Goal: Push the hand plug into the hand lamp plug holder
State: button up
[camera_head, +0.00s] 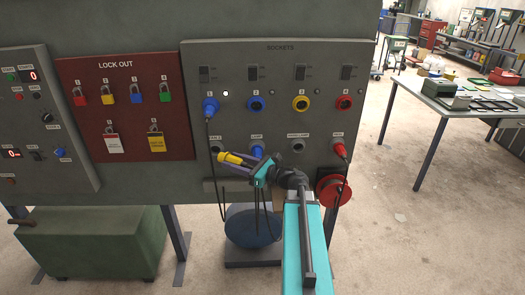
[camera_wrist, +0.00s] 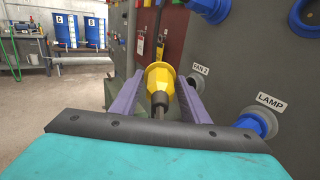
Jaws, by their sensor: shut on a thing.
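The yellow hand plug (camera_head: 231,158) is held between the purple fingers of my gripper (camera_head: 240,163), in front of the lower left part of the sockets panel. In the wrist view the plug (camera_wrist: 158,76) sits between both fingers of my gripper (camera_wrist: 160,85), its cable end toward me. The hand lamp plug holder (camera_head: 297,147) is a grey round holder under the HAND LAMP label, empty, to the right of the plug and apart from it. My arm passes just below it. The holder is not in the wrist view.
The FAN 2 holder (camera_wrist: 207,88) is empty beside the plug. A blue plug (camera_head: 257,151) sits in the LAMP holder and a red plug (camera_head: 340,150) in the rightmost holder. A blue plug (camera_head: 210,106) with a hanging cable is in the upper left socket. A red reel (camera_head: 333,191) hangs lower right.

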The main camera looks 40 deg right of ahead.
jog(key=a+f+n+g+y, duration=0.2)
jog(key=a+n+g+y, duration=0.1)
jog(key=a, duration=0.8)
jog(key=a+f+n+g+y+b, duration=0.1)
jog(key=a+f+n+g+y, duration=0.2)
jog(key=a, duration=0.8)
jog(key=shift+a+f+n+y, duration=0.2)
jog(key=shift+a+n+y, duration=0.1)
jog(key=shift+y, duration=0.7)
jog(key=shift+w, duration=0.1)
